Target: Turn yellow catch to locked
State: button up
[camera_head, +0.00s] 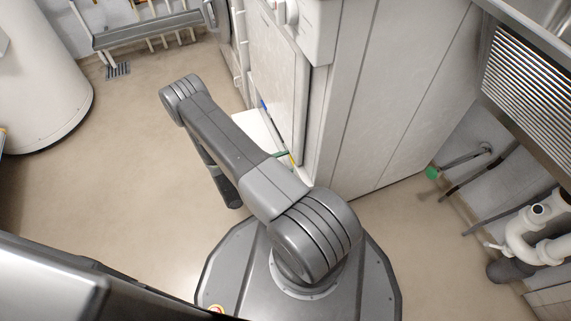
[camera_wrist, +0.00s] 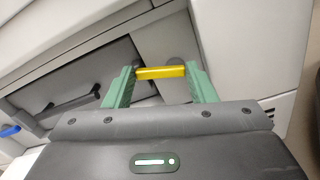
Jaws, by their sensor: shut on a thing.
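The yellow catch (camera_wrist: 160,72) shows in the wrist view as a short bar on the front of a pale appliance. My gripper (camera_wrist: 160,76) has green fingers, one at each end of the catch, and is shut on it. A dark recessed panel lies behind and to the left of the catch. In the head view my arm reaches down beside the white cabinet (camera_head: 275,75), and a little green and yellow of the gripper and catch (camera_head: 291,158) shows at its lower edge, mostly hidden by my arm.
A blue part (camera_wrist: 10,131) sits at the left of the wrist view. In the head view, a white cylindrical tank (camera_head: 40,75) stands at the left and a wall rack (camera_head: 150,28) at the back. Open floor lies left.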

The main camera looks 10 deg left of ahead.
jog(key=shift+f+n, duration=0.15)
jog(key=shift+n, duration=0.65)
jog(key=shift+f+n, duration=0.15)
jog(key=shift+n, duration=0.65)
jog(key=o, duration=0.7)
jog(key=shift+a, duration=0.1)
jog(key=shift+s+a, duration=0.2)
jog(key=shift+a, duration=0.25)
jog(key=p+v, duration=0.2)
jog(key=v, duration=1)
jog(key=shift+s+a+p, duration=0.25)
jog(key=shift+s+p, duration=0.05)
jog(key=shift+p, duration=0.1)
jog(key=shift+d, duration=0.1)
